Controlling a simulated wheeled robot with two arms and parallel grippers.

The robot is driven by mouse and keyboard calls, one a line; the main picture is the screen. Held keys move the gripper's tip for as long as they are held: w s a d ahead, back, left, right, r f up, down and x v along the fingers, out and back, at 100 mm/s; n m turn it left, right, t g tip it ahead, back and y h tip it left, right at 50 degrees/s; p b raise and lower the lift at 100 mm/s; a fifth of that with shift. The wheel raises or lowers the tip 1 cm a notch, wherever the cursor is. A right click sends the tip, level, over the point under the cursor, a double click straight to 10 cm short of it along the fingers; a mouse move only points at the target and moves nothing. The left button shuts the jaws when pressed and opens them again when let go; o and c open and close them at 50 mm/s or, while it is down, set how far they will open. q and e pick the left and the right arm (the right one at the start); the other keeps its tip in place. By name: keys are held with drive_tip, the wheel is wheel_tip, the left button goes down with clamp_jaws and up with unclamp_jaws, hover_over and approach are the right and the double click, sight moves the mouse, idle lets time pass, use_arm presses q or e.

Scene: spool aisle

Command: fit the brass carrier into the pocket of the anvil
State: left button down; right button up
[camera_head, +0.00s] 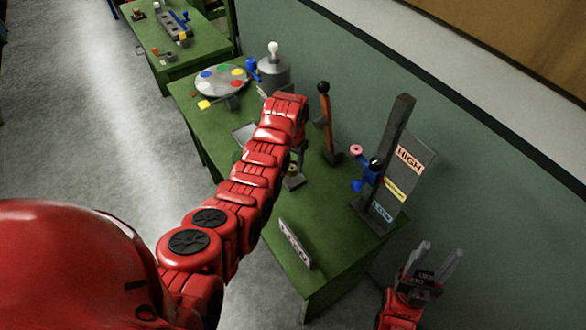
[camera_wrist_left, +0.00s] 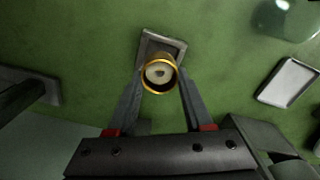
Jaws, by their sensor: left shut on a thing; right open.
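The brass carrier (camera_wrist_left: 160,74) is a round, gold-rimmed piece with a pale centre, held between the two fingers of my left gripper (camera_wrist_left: 161,88). In the head view the carrier (camera_head: 293,169) shows as a small brass spot under my left gripper (camera_head: 296,158), mostly hidden by my red arm. The anvil (camera_wrist_left: 176,46) is a grey square block with a raised rim, right behind the carrier, which overlaps its near part. In the head view the anvil (camera_head: 293,183) sits on the green table. I cannot tell whether they touch. My right gripper (camera_head: 432,266) is open and empty, off the table's right side.
A shallow tray (camera_head: 243,133) lies left of my left arm; it also shows in the wrist view (camera_wrist_left: 289,82). An orange-handled upright tool (camera_head: 325,118) and a tall post with a HIGH sign (camera_head: 410,158) stand right. A grey slotted bar (camera_head: 295,243) is near the front edge.

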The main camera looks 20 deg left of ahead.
sight(293, 167)
use_arm(q)
drive_tip(key=shift+f, duration=0.55)
wheel_tip(293, 167, down, 2)
drive_tip(key=shift+f+p, duration=0.15)
drive_tip(key=shift+p, duration=0.35)
drive_tip(key=shift+w+f, duration=0.1)
drive_tip(key=shift+f, duration=0.15)
drive_tip(key=shift+f, duration=0.15)
drive_tip(key=shift+c, duration=1.5)
unclamp_jaws()
